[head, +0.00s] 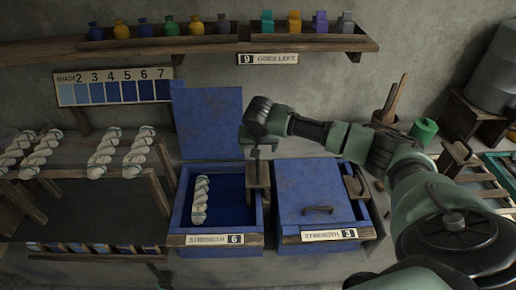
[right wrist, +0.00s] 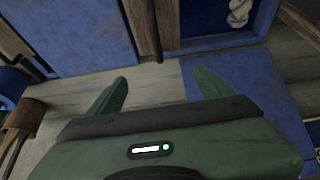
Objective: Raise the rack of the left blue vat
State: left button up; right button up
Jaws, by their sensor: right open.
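The left blue vat (head: 178,212), labelled "STRENGTH 6", has its lid (head: 207,122) raised behind it. A twisted white skein (head: 200,202) lies in the dark blue interior; it shows partly in the right wrist view (right wrist: 238,12). A wooden upright piece (head: 259,182), perhaps the rack's handle, stands at the vat's right side. My right gripper (head: 262,150) is above the back right of this vat. In the right wrist view its fingers (right wrist: 158,96) are spread and empty. The rack itself is not clearly visible. My left gripper is not in view.
The right blue vat (head: 318,200), labelled "STRENGTH 3", is covered by its lid. Several white skeins (head: 105,152) lie on the left rack. A shelf (head: 200,42) with bottles runs along the wall. My right arm spans the right side.

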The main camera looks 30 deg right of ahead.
aim_at(258, 165)
notch_tip(258, 165, down, 9)
jog(key=b, duration=0.8)
jog(key=shift+r, duration=0.1)
jog(key=shift+r+p, duration=0.3)
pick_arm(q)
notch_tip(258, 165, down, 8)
pick_arm(e)
jog(key=shift+f, duration=0.1)
jog(key=shift+f, duration=0.2)
